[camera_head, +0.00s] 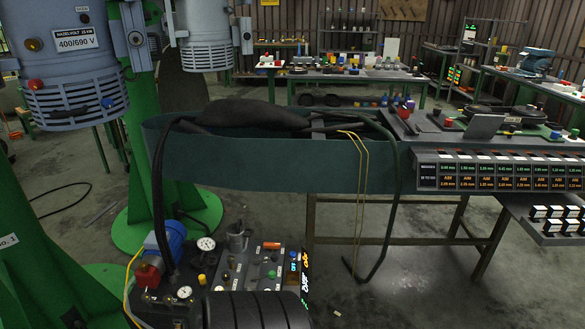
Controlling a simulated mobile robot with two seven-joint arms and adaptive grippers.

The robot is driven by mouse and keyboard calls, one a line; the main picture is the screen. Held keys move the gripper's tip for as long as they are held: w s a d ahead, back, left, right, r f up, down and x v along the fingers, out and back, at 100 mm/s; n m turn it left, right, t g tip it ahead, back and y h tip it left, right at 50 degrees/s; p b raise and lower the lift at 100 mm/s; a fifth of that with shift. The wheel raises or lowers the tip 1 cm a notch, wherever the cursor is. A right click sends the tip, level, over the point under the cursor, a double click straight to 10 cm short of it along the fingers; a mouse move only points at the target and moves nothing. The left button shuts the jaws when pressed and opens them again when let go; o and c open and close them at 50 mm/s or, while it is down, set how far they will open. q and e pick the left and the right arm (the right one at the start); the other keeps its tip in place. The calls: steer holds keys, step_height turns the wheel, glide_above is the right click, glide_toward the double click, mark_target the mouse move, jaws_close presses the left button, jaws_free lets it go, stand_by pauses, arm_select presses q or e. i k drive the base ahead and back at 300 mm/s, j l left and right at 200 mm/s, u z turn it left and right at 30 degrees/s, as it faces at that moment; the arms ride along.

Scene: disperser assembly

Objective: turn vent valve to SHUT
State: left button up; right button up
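The vent valve cannot be told for certain at this size. A small control unit (250,272) stands low at the front, with several small knobs and an orange-tipped part (271,245) on its top plate. Glowing sideways lettering (305,275) runs along its right edge, too small to read surely. A blue motor (166,240), a red block (148,275) and two round gauges, one upper (206,244) and one lower (184,293), sit at its left. A black ribbed cylinder (258,310) hides its front part. Neither of my grippers shows.
A dark green curved band (260,172) with black hoses crosses the middle. Green stands (165,205) with grey machines (72,65) are at left. A workbench (450,128) with a label rack is at right. Open floor (350,285) lies right of the unit.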

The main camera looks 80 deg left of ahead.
mark_target(272, 246)
steer(key=i+j+u, duration=0.1)
steer(key=i+u, duration=0.35)
steer(key=i, duration=0.15)
steer(key=i+l+u, duration=0.15)
steer(key=i+u, duration=0.3)
steer(key=i+l+u, duration=0.45)
steer(key=i, duration=0.25)
steer(key=j, duration=0.1)
